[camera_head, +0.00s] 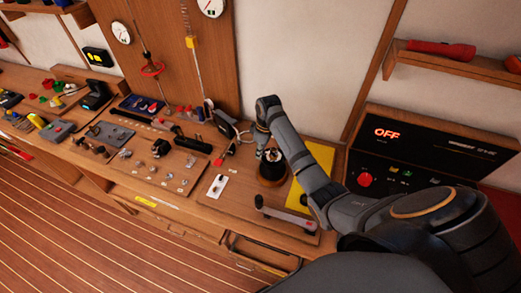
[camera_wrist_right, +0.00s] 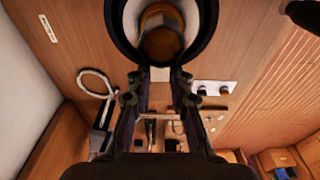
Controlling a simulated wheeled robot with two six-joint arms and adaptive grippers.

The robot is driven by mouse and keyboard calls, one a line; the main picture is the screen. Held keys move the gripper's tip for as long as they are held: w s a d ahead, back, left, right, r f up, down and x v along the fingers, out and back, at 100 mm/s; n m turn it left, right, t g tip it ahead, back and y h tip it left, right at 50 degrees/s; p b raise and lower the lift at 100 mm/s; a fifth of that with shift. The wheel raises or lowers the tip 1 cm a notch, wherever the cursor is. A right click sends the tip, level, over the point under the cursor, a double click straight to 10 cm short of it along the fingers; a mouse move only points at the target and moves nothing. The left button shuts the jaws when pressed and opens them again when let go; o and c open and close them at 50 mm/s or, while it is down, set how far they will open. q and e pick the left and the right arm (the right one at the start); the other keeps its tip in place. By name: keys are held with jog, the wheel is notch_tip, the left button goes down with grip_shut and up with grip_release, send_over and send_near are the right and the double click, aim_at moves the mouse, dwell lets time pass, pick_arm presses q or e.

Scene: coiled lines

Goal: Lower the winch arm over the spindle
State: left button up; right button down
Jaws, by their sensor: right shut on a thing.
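My right gripper (camera_head: 262,142) reaches in from the right and points down beside the spindle (camera_head: 272,172), a dark round base with a bright top. In the right wrist view the fingers (camera_wrist_right: 160,82) are shut on a small pale piece. A large dark ring (camera_wrist_right: 122,30) with a brown round centre lies just beyond the fingertips. I cannot tell whether the held piece is the winch arm or is joined to the ring. The gripper partly hides the spindle's top in the head view. My left gripper is not in view.
A grey bar with a dark knob (camera_head: 285,215) lies at the bench's front edge. A white plate with dark knobs (camera_head: 217,186) is to its left. A yellow panel (camera_head: 299,193) and a black box reading OFF (camera_head: 395,150) stand right. Small parts crowd the left bench.

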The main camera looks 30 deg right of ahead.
jog(key=c, duration=1.4)
grip_release()
jog(key=shift+o, duration=0.3)
jog(key=o, duration=0.5)
jog(key=shift+o, duration=0.2)
jog(key=shift+r, duration=0.1)
